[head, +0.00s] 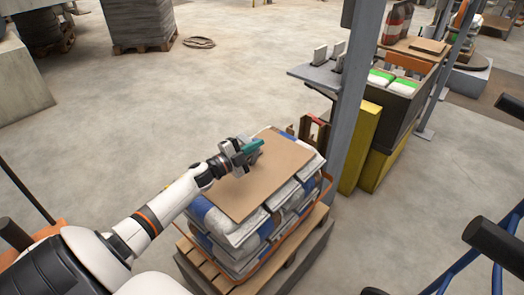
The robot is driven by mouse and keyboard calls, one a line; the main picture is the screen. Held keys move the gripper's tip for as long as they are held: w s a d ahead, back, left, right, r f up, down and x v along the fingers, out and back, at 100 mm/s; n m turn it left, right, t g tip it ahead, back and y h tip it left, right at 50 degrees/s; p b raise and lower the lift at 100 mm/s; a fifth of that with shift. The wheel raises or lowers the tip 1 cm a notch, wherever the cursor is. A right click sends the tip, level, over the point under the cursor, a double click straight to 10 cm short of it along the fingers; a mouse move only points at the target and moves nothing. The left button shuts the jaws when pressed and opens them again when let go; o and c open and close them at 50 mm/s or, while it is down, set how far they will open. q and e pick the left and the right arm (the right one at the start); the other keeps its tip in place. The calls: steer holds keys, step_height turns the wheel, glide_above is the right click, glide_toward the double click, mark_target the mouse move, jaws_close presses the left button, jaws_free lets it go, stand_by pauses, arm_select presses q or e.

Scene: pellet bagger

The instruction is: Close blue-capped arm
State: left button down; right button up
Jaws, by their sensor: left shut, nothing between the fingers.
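My left gripper (256,147), with teal fingers, is shut and empty. It is over the far left part of a brown sheet (262,180) that lies on a stack of bags (238,238). I cannot tell whether it touches the sheet. I cannot make out a blue-capped arm for certain. Blue shows on the bags' print and on a tubular frame with black ends (490,244) at the lower right. My right gripper is not in view.
The bags stand on a wooden pallet (192,268). A grey post (352,95) rises just right of the stack. Yellow panels (360,150) and a bin with green-topped bags (402,85) are beyond it. Open floor (120,120) lies to the left.

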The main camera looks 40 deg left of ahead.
mark_target(248, 140)
arm_select(q)
steer(key=shift+w+a+r+n+t, duration=0.1)
steer(key=shift+a+n+t, duration=0.05)
steer(key=shift+a+n, duration=0.65)
steer(key=shift+w+a+r+n+t, duration=0.1)
steer(key=shift+a+n+t, duration=0.05)
steer(key=shift+a+n, duration=0.65)
